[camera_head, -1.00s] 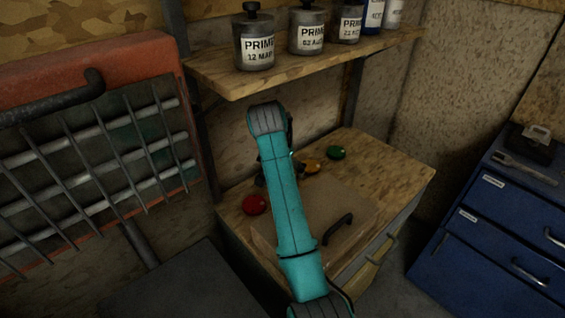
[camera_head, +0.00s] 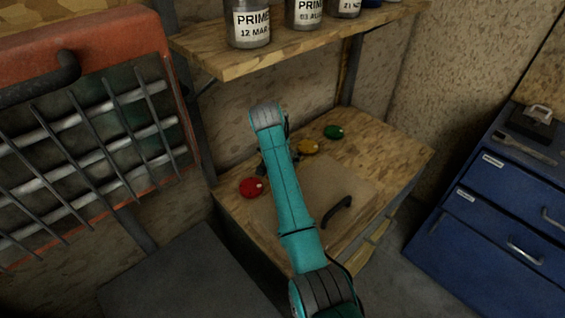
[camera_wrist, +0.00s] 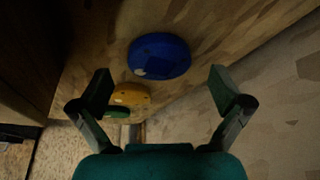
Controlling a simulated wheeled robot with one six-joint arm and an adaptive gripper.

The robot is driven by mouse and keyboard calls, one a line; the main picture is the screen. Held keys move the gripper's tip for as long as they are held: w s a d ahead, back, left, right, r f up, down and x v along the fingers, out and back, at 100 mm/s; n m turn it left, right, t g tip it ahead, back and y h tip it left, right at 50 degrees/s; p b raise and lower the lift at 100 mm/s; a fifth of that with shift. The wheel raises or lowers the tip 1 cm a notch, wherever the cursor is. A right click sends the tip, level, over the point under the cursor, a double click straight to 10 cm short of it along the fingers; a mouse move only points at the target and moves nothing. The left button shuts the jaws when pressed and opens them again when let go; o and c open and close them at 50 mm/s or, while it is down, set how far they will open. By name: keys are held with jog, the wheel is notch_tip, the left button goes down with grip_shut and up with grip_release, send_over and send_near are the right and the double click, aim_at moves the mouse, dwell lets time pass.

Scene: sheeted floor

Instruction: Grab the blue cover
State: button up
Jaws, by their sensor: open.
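The blue cover (camera_wrist: 158,57) is a round, domed piece with a small pale patch, lying on the wooden worktop (camera_wrist: 205,22). In the wrist view it is just beyond and between the fingertips of my open, empty gripper (camera_wrist: 160,80), with no visible contact. In the head view my teal arm hides the blue cover, and my gripper shows only as a dark part behind the arm.
A yellow cover (camera_head: 307,147) and a green cover (camera_head: 334,132) lie right of my arm, a red cover (camera_head: 251,187) left. A board with a black handle (camera_head: 338,208) is in front. A shelf (camera_head: 290,48) with cans overhangs behind. Blue drawers (camera_head: 490,215) stand right.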

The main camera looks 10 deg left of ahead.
jog(key=shift+x, duration=0.85)
jog(key=c, duration=1.4)
